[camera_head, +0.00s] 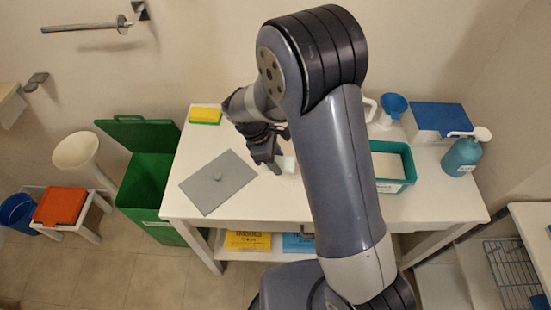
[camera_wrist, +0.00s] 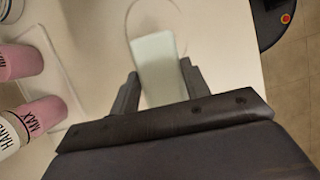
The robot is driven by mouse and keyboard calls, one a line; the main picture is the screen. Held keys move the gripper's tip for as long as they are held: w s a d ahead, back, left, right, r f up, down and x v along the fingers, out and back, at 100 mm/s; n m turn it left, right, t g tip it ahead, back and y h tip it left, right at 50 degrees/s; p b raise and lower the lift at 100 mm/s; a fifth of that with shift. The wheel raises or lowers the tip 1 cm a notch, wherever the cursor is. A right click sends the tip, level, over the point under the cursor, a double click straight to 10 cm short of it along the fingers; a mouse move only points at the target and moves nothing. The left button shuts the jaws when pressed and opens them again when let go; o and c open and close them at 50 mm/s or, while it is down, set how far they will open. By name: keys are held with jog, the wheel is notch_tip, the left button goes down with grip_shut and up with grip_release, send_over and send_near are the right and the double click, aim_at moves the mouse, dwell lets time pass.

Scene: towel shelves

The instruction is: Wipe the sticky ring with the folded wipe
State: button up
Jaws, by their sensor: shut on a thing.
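The folded wipe (camera_wrist: 158,65) is a pale greenish-white pad. My gripper (camera_wrist: 159,84) is shut on it in the wrist view, with one finger on each side. The sticky ring (camera_wrist: 127,22) is a faint thin outline on the white tabletop, and the wipe covers part of it. In the head view my gripper (camera_head: 271,158) is low over the table, and the wipe (camera_head: 288,165) shows as a small pale patch beside the fingers. I cannot tell whether the wipe touches the tabletop. The ring cannot be made out in the head view.
A green bin (camera_head: 147,180) is left.

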aim_at(283, 162)
jog(key=shift+r+p, duration=0.95)
jog(key=shift+r, duration=0.6)
